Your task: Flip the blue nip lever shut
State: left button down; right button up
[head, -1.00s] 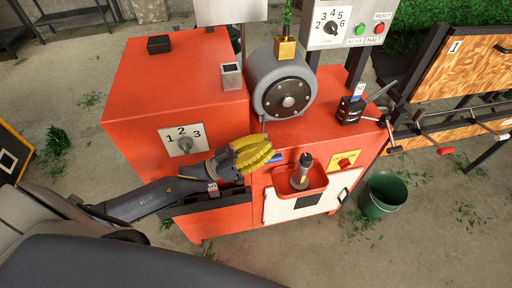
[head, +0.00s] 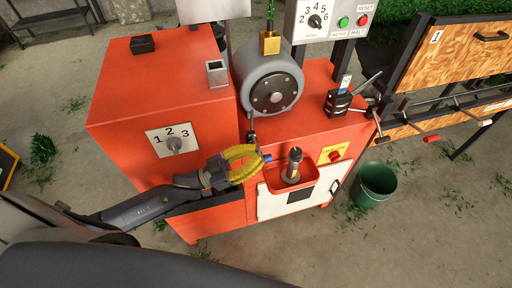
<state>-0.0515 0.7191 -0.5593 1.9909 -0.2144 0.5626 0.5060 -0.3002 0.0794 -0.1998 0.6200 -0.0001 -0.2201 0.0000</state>
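The blue nip lever (head: 267,157) shows as a short blue end on the red machine's front, below the grey drum and left of the red tray. Its other parts are partly hidden by my gripper. My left gripper (head: 259,158), with curved yellow fingers, is right at the lever, its fingertips next to the blue end. The fingers curve towards each other, and whether they touch or close on the lever cannot be told. My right gripper is not in view.
The grey drum (head: 273,90) stands above the lever on the red machine (head: 130,95). A red tray (head: 305,178) with a dark upright tool (head: 293,164) juts out just right of the lever. A green bucket (head: 374,184) stands on the floor at right.

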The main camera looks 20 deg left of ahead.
pick_arm(q)
jog(key=shift+s+d+f+m, duration=0.1)
jog(key=shift+f+m, duration=0.2)
